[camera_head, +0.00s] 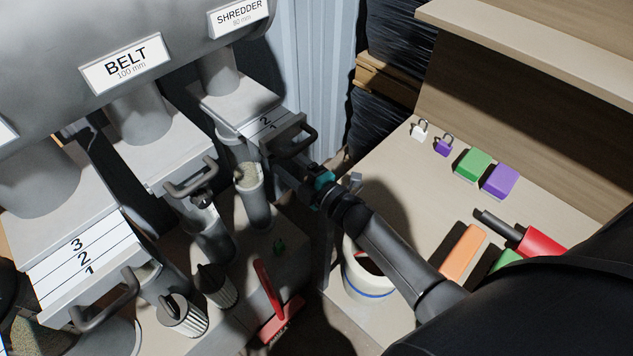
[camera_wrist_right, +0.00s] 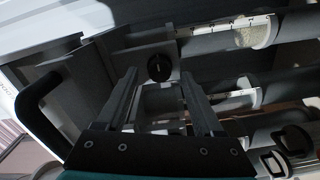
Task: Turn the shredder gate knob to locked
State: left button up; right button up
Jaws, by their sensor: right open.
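The shredder gate (camera_head: 268,126), a grey slide gate with numbered marks, sits under the duct's SHREDDER label (camera_head: 240,13). Its knob (camera_wrist_right: 159,67) is a round dark knob with a slot-like ridge, seen on a grey block in the right wrist view. I cannot make out the knob in the head view. My right gripper (camera_head: 284,172) reaches in beneath the gate's handle (camera_head: 298,143). In the wrist view the right gripper (camera_wrist_right: 159,80) is open, with the knob showing between its fingertips; contact cannot be told. My left gripper is not in view.
The BELT gate (camera_head: 163,155) and another numbered gate (camera_head: 85,262) stand to the left. A red-handled tool (camera_head: 272,300) is below. A bench (camera_head: 400,165) with padlocks and coloured blocks lies right.

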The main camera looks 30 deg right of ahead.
jog(key=v, duration=1.3)
jog(key=shift+r, duration=0.1)
